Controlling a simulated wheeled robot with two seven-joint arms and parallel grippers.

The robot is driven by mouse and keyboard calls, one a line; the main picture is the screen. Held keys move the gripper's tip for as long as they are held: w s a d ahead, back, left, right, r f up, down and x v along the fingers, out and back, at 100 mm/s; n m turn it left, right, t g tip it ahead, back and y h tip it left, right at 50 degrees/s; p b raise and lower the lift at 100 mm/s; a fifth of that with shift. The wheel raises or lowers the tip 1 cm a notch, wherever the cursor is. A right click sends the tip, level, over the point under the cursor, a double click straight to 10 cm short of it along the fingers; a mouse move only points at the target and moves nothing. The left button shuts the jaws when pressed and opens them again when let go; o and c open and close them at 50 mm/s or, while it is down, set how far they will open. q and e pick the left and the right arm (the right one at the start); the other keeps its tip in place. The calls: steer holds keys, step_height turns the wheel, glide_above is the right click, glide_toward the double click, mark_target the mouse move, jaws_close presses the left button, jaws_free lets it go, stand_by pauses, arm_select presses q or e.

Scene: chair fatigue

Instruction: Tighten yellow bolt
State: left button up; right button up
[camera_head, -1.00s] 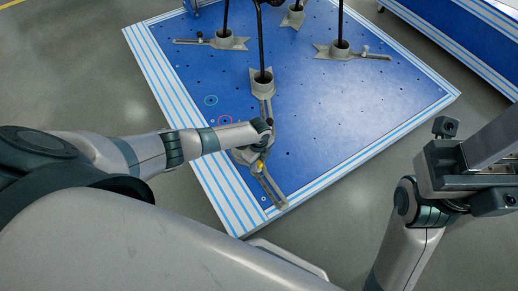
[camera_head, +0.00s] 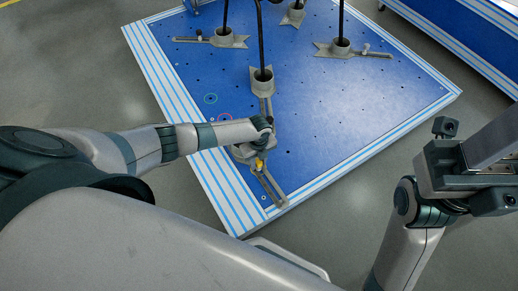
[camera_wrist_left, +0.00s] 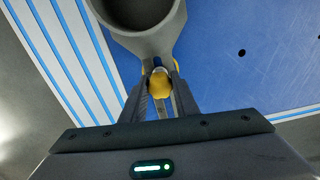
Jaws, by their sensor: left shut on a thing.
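The yellow bolt (camera_head: 259,163) stands on the slotted grey bar of the nearest clamp on the blue platform. In the left wrist view the yellow bolt (camera_wrist_left: 160,85) sits between the two fingers of my left gripper (camera_wrist_left: 160,92), which is shut on it. In the head view my left gripper (camera_head: 257,156) reaches down over the bolt, and my wrist hides part of the clamp. My right gripper (camera_head: 437,165) is off to the right, over the floor, away from the platform; its fingers are not clear enough to tell their state.
The blue platform (camera_head: 330,110) has a striped rim and several small holes. Other cups with legs stand further back. A second blue platform (camera_head: 460,40) is at the upper right, with grey floor between.

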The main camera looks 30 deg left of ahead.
arm_select(q)
steer(key=o, duration=1.1)
steer(key=shift+c, duration=0.2)
steer(key=shift+r+n+p, duration=0.1)
steer(key=shift+n+p, duration=0.45)
steer(key=shift+n, duration=0.35)
steer(key=shift+n+p, duration=0.4)
steer(key=shift+n, duration=0.8)
